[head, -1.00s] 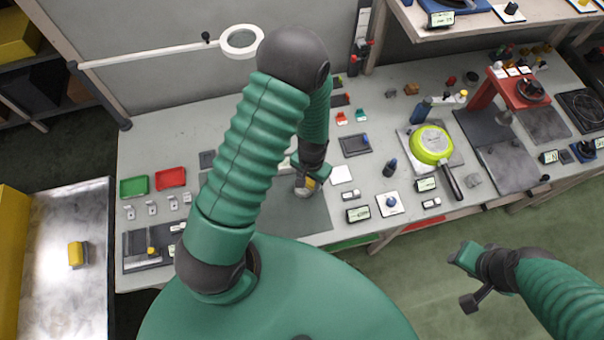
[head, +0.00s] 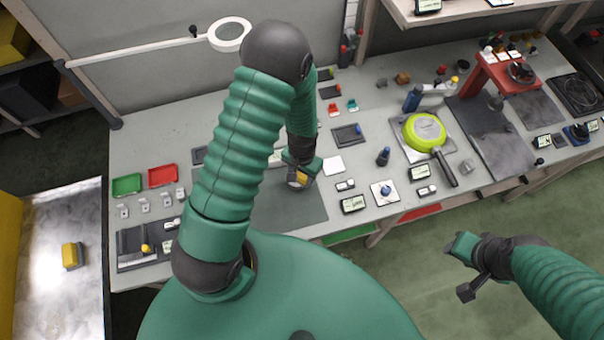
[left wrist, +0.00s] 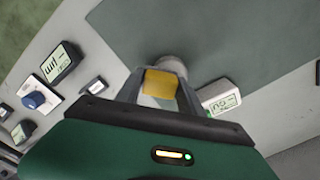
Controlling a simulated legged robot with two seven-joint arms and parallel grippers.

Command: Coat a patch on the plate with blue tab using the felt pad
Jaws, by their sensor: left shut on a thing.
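The dark plate with the blue tab (head: 346,136) lies flat on the table, beyond and to the right of my left gripper. My left gripper (head: 299,181) points down over the grey mat (head: 262,205) and is shut on a yellow-topped piece with a round grey underside, which looks like the felt pad (left wrist: 160,84). In the left wrist view this piece sits between the two fingers; whether it touches the mat is unclear. My right gripper (head: 462,250) hangs over the floor, away from the table, its jaws unclear.
A white square (head: 333,165) lies just right of my left gripper. Small displays, a blue knob (head: 385,190) and a dark blue bottle (head: 383,156) stand farther right. A lime pan (head: 424,132) rests beyond them. Red (head: 162,175) and green (head: 126,184) trays lie left.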

